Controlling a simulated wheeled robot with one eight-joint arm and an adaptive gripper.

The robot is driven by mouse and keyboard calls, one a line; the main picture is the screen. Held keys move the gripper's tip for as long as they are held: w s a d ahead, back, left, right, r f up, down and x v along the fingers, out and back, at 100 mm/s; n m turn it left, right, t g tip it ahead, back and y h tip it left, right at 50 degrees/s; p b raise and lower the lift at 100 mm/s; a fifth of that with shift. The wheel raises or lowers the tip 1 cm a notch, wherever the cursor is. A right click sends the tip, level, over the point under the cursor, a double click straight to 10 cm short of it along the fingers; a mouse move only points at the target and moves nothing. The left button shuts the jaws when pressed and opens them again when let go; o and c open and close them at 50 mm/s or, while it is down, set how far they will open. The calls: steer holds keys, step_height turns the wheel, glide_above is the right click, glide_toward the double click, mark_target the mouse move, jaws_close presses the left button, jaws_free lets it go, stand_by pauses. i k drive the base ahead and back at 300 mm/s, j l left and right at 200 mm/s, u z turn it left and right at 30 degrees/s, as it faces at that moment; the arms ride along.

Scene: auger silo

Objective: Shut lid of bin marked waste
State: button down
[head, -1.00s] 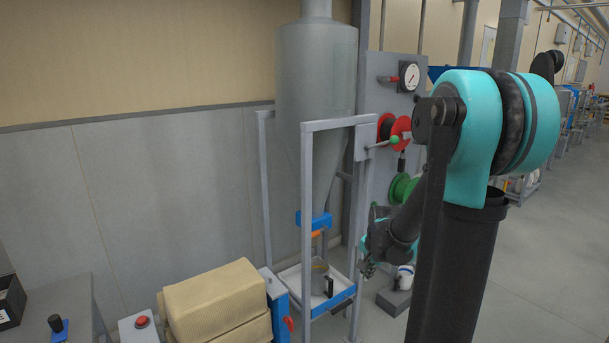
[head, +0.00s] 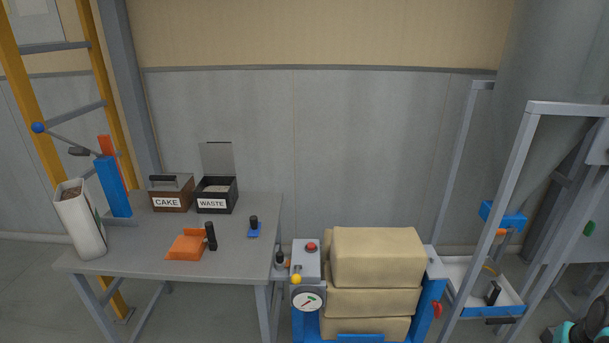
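The bin marked WASTE (head: 216,204) is a small black box on the grey table, in the left half of the head view. Its lid (head: 217,158) is a grey plate standing upright at the back edge, so the bin is open. Light material shows inside it. A dark part that looks like my gripper (head: 551,334) shows at the bottom right edge, beside a teal part of my arm. It is cut off by the frame, and its fingers cannot be made out. It is far from the bin.
The brown CAKE bin (head: 170,199), lid down, is left of the waste bin. An orange piece (head: 187,244), a small blue piece (head: 254,231) and a white sack (head: 79,218) are on the table (head: 150,262). Stacked tan sacks (head: 375,257) and a metal frame (head: 520,180) stand right.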

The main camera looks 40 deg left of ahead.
mark_target(217, 157)
steer(key=u, duration=2.2)
